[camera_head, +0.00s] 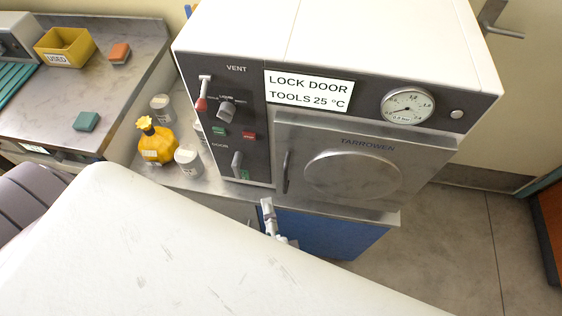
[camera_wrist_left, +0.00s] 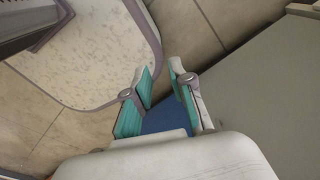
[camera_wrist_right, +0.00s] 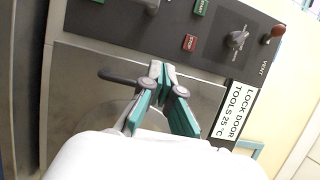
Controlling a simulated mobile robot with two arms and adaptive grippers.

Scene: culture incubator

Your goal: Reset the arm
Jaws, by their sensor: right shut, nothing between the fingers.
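The incubator (camera_head: 340,130) stands on the counter with its TARROWEN door (camera_head: 365,165) closed. My right gripper (camera_head: 267,203) is in front of the incubator, below the dark door handle (camera_head: 286,172). In the right wrist view my right gripper (camera_wrist_right: 162,68) is shut and empty, with the handle (camera_wrist_right: 122,79) beside its fingertips; I cannot tell whether they touch. My left gripper (camera_wrist_left: 163,68) shows only in the left wrist view, its fingertips a little apart and nothing seen between them. My white arm hides part of the head view.
A yellow bottle (camera_head: 157,144) and white-lidded jars (camera_head: 188,159) stand left of the incubator. A yellow USED bin (camera_head: 64,46), an orange block (camera_head: 120,53) and a teal block (camera_head: 86,121) are on the left bench. The floor (camera_head: 440,240) at right is clear.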

